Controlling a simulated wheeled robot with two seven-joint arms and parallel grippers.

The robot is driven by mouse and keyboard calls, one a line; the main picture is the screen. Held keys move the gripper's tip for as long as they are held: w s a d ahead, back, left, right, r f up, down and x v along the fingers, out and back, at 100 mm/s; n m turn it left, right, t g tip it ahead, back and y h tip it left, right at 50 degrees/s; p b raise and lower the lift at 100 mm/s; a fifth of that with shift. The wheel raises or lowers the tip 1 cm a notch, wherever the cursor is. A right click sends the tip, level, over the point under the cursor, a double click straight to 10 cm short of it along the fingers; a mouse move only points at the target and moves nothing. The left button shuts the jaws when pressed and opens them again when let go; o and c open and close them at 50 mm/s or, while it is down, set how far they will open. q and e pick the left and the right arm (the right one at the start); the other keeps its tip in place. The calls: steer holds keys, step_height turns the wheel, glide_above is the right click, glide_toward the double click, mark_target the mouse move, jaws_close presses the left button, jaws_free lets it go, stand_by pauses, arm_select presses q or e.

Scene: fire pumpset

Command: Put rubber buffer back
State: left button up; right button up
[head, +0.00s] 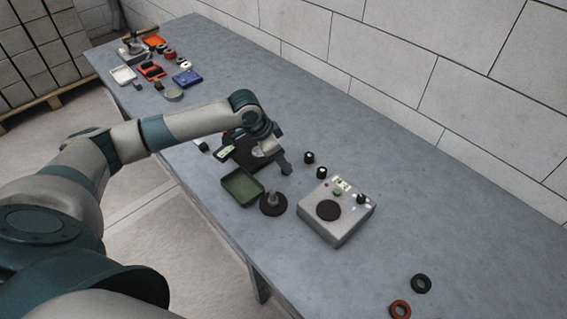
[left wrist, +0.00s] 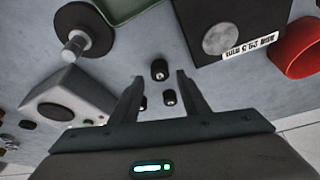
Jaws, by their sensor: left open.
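Two small black cylinders, which look like rubber buffers, stand on the table in the head view: a far one (head: 309,157) and a near one (head: 321,171). In the left wrist view, one black cylinder (left wrist: 159,70) shows between my fingers and another (left wrist: 169,97) lies lower in the picture. A third dark piece (left wrist: 142,103) shows beside the left finger; I cannot tell what it is. My left gripper (head: 286,168) is open and empty, left of the cylinders; its two fingers (left wrist: 160,80) show apart in the wrist view. My right gripper is not in view.
A grey box (head: 346,226) with a black round pad stands right of a dark disc with a post (head: 273,203). A green tray (head: 241,194) and a dark block (head: 240,158) are near my left arm. Two rings (head: 421,284) lie front right. The right table is mostly clear.

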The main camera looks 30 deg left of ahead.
arm_select(q)
steer(key=b+v, duration=0.1)
steer(key=v, duration=0.8)
steer(key=shift+r, duration=0.3)
